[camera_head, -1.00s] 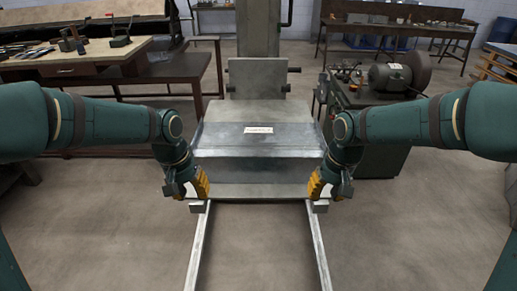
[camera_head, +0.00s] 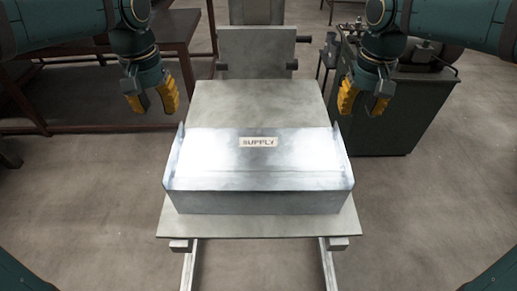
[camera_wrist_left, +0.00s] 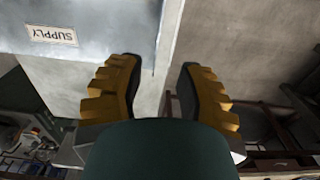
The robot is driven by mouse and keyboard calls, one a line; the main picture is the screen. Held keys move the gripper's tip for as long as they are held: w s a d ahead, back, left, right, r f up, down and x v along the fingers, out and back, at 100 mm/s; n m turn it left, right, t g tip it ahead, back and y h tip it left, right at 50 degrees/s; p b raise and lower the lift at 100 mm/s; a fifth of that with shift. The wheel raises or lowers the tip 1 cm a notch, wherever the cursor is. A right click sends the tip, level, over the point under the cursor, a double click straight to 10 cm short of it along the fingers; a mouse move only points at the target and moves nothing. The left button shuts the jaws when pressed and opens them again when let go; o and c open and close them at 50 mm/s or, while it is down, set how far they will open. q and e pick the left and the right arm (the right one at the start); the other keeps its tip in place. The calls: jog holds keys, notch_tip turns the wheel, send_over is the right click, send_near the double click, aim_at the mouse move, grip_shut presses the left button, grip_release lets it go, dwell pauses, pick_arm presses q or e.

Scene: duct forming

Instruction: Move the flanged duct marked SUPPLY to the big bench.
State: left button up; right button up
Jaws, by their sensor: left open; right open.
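The SUPPLY duct (camera_head: 258,180) is a silvery metal box with upright flanges at its left and right ends and a white SUPPLY label on top. It rests on the near part of a grey platform (camera_head: 250,100). My left gripper (camera_head: 154,105) is open and empty, up and left of the duct in the head view. My right gripper (camera_head: 362,106) is open and empty, up and right of it. Both appear apart from the duct. In the left wrist view, the open left fingers (camera_wrist_left: 158,70) show below the duct (camera_wrist_left: 105,25) and its end edge.
Two rails (camera_head: 189,265) run out from under the platform toward me. An upright grey plate (camera_head: 256,52) stands behind it. A brown table (camera_head: 110,75) is at the left and a dark green cabinet (camera_head: 400,115) at the right. Bare floor lies on both sides.

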aim_at(173, 148)
pick_arm(q)
jog(key=shift+s, duration=0.25)
pick_arm(e)
jog(key=shift+s, duration=0.25)
